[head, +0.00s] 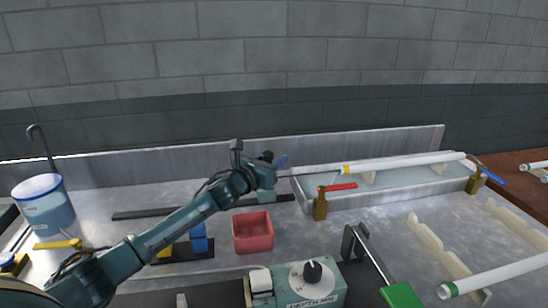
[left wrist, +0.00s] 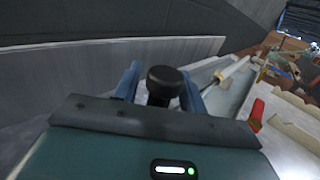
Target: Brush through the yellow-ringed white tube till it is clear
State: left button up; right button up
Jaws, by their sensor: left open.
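The white tube (head: 410,162) with a yellow ring (head: 345,170) at its left end lies over a shallow tray (head: 385,186) at the back wall. A thin rod (head: 308,173) runs from its ringed end toward my left gripper (head: 277,161). My left gripper is open, with its blue fingers around or beside a black knob. The knob (left wrist: 165,84) shows between the two fingers in the left wrist view; I cannot tell whether they touch it. The tube's inside and any bristles are hidden. My right gripper is not in view.
A brass valve with a red handle (head: 340,187) stands at the tray's left front; another has a blue handle (head: 492,176). A red bin (head: 252,232), a bucket (head: 44,205), a depth meter box (head: 308,281) and cream racks (head: 435,245) stand around. Another white tube (head: 495,277) lies front right.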

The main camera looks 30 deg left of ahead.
pick_arm(q)
jog(key=shift+c, duration=0.2)
jog(key=c, duration=0.7)
jog(key=shift+r, duration=0.15)
grip_shut()
